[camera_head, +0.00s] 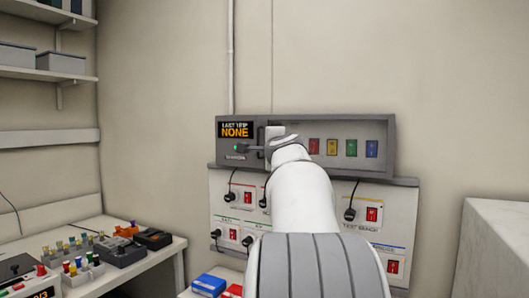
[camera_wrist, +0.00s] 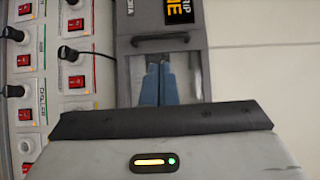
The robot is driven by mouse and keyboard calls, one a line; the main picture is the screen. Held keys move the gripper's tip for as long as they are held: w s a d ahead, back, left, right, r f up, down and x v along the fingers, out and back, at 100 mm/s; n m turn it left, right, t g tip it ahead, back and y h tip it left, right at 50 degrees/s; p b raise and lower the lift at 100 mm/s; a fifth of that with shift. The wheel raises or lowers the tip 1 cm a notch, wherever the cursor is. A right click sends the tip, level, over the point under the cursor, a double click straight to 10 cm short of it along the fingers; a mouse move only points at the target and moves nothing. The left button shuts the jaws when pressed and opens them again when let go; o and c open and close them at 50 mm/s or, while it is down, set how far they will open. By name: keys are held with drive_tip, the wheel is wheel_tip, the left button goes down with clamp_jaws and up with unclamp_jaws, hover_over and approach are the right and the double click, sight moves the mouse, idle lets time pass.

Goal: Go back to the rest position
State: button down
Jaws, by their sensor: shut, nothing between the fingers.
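My gripper (camera_wrist: 158,66) shows in the wrist view as two blue fingers side by side, shut with nothing between them. The fingertips are in front of a pale panel in the grey wall unit (camera_wrist: 123,75), close to a dark bar handle (camera_wrist: 160,42). I cannot tell whether they touch it. In the head view my white arm reaches up to the left half of the grey wall unit (camera_head: 380,128). The arm's end hides part of the unit, and the fingertips are not clear there. The unit's display (camera_head: 235,130) reads "LAST TRIP NONE".
Red, yellow, green and blue switches (camera_head: 343,148) line the unit's right half. Below it, a socket panel (camera_head: 346,222) has red switches and plugged-in cables. A bench (camera_head: 165,254) with vials stands left; shelves (camera_head: 40,73) hang above. A pale block (camera_head: 495,245) stands right.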

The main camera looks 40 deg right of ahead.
drive_tip(key=s+a+f+n+g+y+p, duration=0.15)
drive_tip(key=a+f+n+y, duration=0.35)
drive_tip(key=a+f, duration=0.6)
drive_tip(key=s+a+f+n+g+y+p, duration=0.1)
drive_tip(key=s+a+f+n+g+y, duration=0.15)
drive_tip(key=a+f+n, duration=0.8)
drive_tip(key=s+a+f+n+g+p, duration=0.1)
drive_tip(key=s+a+f+n+g, duration=0.3)
drive_tip(key=s+a+f, duration=0.4)
drive_tip(key=s+a+f+n+g+p, duration=0.1)
drive_tip(key=s+a+f+n+g, duration=0.3)
drive_tip(key=s, duration=1)
drive_tip(key=a+f+g, duration=0.1)
drive_tip(key=a+f, duration=0.2)
drive_tip(key=a, duration=0.1)
drive_tip(key=shift+f, duration=0.4)
drive_tip(key=shift+s+y, duration=0.1)
drive_tip(key=shift+y, duration=0.15)
